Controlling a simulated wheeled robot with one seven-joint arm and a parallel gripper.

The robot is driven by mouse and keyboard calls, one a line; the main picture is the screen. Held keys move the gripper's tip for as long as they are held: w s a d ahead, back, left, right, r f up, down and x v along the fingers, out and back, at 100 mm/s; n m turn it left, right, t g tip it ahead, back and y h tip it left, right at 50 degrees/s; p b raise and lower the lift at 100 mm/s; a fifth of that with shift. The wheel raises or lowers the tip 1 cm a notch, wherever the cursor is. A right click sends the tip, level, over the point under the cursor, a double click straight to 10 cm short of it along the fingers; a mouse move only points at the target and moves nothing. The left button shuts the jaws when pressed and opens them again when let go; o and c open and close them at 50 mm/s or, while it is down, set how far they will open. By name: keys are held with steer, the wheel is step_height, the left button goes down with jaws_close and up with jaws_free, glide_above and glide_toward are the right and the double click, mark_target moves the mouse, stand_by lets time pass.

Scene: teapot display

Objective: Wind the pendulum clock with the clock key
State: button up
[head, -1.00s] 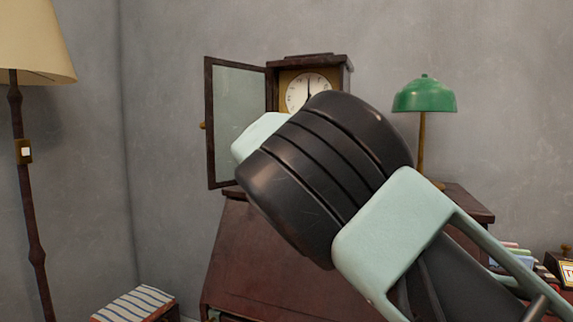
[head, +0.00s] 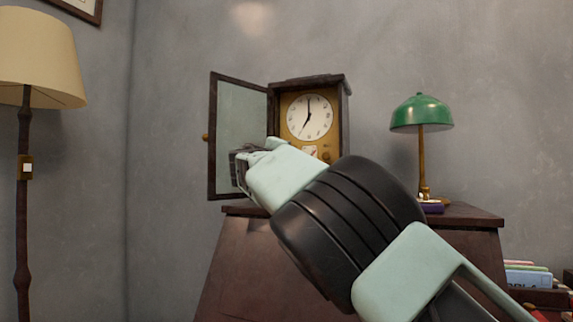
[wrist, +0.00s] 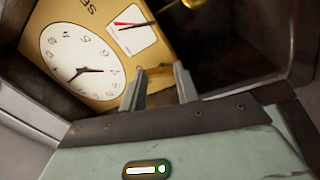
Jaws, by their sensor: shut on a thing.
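The pendulum clock (head: 346,110) stands on a brown cabinet, its glass door (head: 240,125) swung open to the left. Its white dial (head: 309,116) and brass face are exposed; the dial also shows in the wrist view (wrist: 80,62), beside a small white panel with a red hand (wrist: 132,28). My gripper (wrist: 160,74) is just in front of the brass face, near its edge. It is shut on a small brass-coloured piece, apparently the clock key (wrist: 158,70), mostly hidden between the fingers. In the head view my gripper (head: 240,168) overlaps the open door; its fingertips are unclear.
A green lamp (head: 422,113) stands right of the clock on the cabinet top (head: 470,214). A floor lamp (head: 36,60) stands at the left. Books (head: 528,275) lie at the lower right. In the wrist view, a gold round part (wrist: 192,3) shows inside the dark case.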

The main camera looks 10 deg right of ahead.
stand_by(0.5)
steer(key=o, duration=0.7)
steer(key=b+v, duration=0.1)
steer(key=v, duration=1.6)
steer(key=shift+s+b, duration=0.15)
steer(key=shift+b, duration=0.2)
steer(key=shift+a, duration=0.2)
